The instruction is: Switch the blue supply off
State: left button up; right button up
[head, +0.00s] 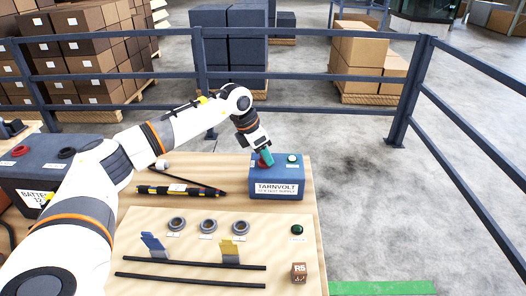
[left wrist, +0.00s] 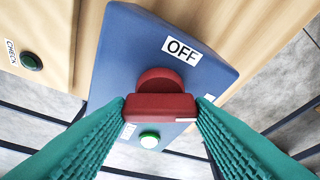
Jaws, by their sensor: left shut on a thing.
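The blue supply (head: 276,181), labelled TARNVOLT, stands at the right rear of the wooden table. In the left wrist view its blue top (left wrist: 118,60) carries an OFF label (left wrist: 182,50) and a red rotary knob (left wrist: 160,105). My left gripper (head: 266,158) is shut on the knob's red grip, its green ribbed fingers (left wrist: 161,107) on either end. The grip lies across the wrist picture, not pointing at OFF. A bright green-white lamp (left wrist: 149,140) is beside the knob; it also shows in the head view (head: 292,158). Other top labels are partly hidden. My right gripper is out of view.
A battery box (head: 40,165) stands left. A pale panel holds several grey rings (head: 209,226), blue and yellow clips (head: 229,250), black rods (head: 190,283) and a green CHECK button (head: 297,230). Railings (head: 300,76) stand behind.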

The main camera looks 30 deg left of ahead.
pick_arm(q)
jog(key=n, duration=0.2)
jog(key=shift+d+n+t+y, duration=0.1)
jog(key=shift+n+t+y, duration=0.2)
jog(key=shift+n+y, duration=0.1)
jog(key=n+y+b, duration=0.1)
jog(key=n, duration=0.1)
jog(key=shift+n, duration=0.4)
jog(key=n+y+b, duration=0.1)
jog(key=n, duration=0.3)
jog(key=shift+d+y, duration=0.15)
jog(key=shift+y, duration=0.25)
jog(key=shift+r+n+y+b, duration=0.1)
jog(key=shift+n+y+b, duration=0.4)
jog(key=shift+n, duration=0.9)
jog(key=o, duration=1)
